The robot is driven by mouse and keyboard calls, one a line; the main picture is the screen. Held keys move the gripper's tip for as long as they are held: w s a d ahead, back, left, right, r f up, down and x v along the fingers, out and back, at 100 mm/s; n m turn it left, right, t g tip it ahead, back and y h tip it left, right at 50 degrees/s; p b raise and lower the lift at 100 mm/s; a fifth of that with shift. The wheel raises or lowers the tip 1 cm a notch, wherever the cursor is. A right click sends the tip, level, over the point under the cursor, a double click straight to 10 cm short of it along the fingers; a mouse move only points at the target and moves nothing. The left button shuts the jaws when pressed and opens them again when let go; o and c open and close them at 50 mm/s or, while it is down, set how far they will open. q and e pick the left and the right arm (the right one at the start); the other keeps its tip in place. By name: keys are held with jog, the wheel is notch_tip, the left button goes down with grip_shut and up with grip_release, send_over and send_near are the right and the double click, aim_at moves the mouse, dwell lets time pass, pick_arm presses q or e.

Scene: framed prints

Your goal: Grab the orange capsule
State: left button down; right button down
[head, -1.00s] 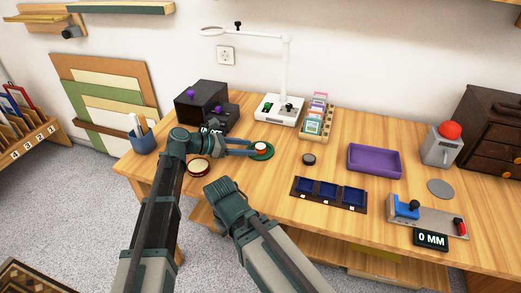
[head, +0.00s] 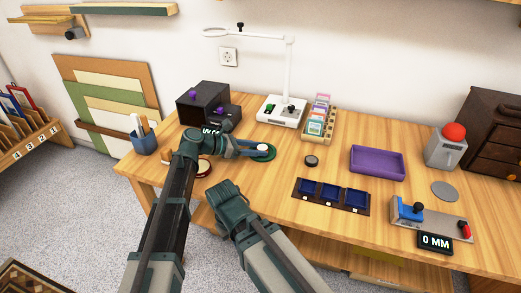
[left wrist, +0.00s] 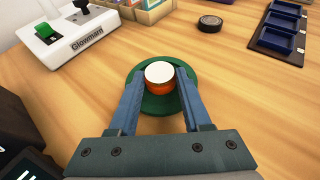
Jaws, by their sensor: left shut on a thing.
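The orange capsule (left wrist: 159,84) has a white top and stands upright on a round dark green pad (left wrist: 151,102). In the head view its white top (head: 263,148) shows, and the blue fingers hide most of its orange side. My left gripper (left wrist: 160,75) has one blue finger on each side of the capsule and is shut on it, low over the pad (head: 270,156). My right gripper (head: 222,191) hangs in front of the table's near edge, away from the capsule. Its fingers cannot be made out.
A black box (head: 203,103) stands left of the pad, and a round red-rimmed dish (head: 203,168) is partly behind my left arm. A white lamp base (head: 281,110) and card rack (head: 318,122) stand behind. A dark puck (head: 311,161) and blue-celled tray (head: 331,195) are to the right.

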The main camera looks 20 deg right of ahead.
pick_arm(q)
notch_tip(320, 180, up, 10)
jog(key=p, duration=1)
